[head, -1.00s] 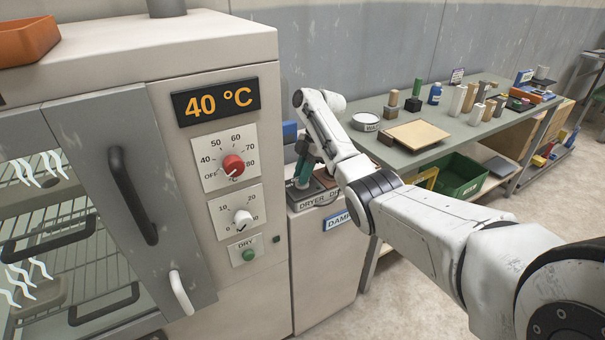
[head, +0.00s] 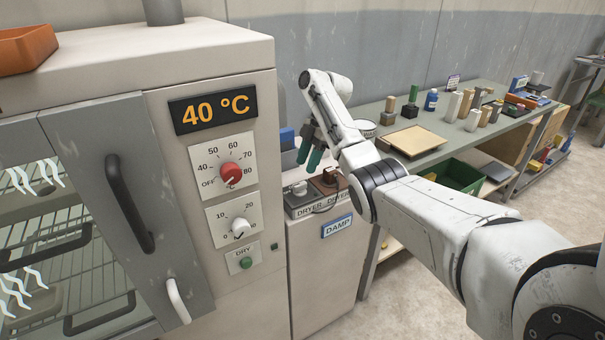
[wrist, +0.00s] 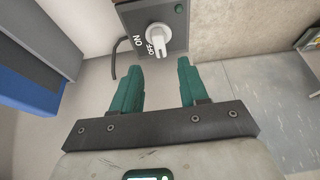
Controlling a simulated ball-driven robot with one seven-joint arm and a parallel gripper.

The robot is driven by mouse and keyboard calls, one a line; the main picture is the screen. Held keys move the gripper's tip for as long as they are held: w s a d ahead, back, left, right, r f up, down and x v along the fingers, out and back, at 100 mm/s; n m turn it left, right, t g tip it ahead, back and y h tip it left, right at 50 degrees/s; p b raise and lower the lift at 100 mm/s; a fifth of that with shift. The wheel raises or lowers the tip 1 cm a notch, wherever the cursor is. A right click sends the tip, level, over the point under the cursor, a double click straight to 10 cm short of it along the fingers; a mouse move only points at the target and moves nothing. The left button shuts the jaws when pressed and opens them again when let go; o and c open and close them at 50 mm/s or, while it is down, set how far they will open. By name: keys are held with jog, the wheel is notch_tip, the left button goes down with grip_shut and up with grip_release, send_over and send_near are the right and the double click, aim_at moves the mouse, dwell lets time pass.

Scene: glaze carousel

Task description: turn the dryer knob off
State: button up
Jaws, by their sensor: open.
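A switch box labelled DRYER (head: 300,211) stands on the cabinet marked DAMP, with a pale knob (head: 299,188) on top. The wrist view shows a white knob (wrist: 158,40) on a dark plate with the words ON and OFF; its handle points down in the picture, beside OFF. My gripper (head: 309,153) is above the box, apart from it. In the wrist view my gripper (wrist: 158,85) is open and empty, its teal fingers short of the knob. The drying cabinet's red dial (head: 231,173) has a scale from OFF to 80.
A brown switch box (head: 331,180) stands close beside, its label partly hidden. The drying cabinet carries a 40 °C display (head: 213,108), a white timer dial (head: 239,227) and a green DRY button (head: 246,262). A workbench (head: 455,150) with bottles and blocks lies right.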

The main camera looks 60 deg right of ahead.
jog(key=p+v, duration=0.1)
jog(key=v, duration=0.3)
jog(key=shift+r, duration=0.1)
dwell(0.6)
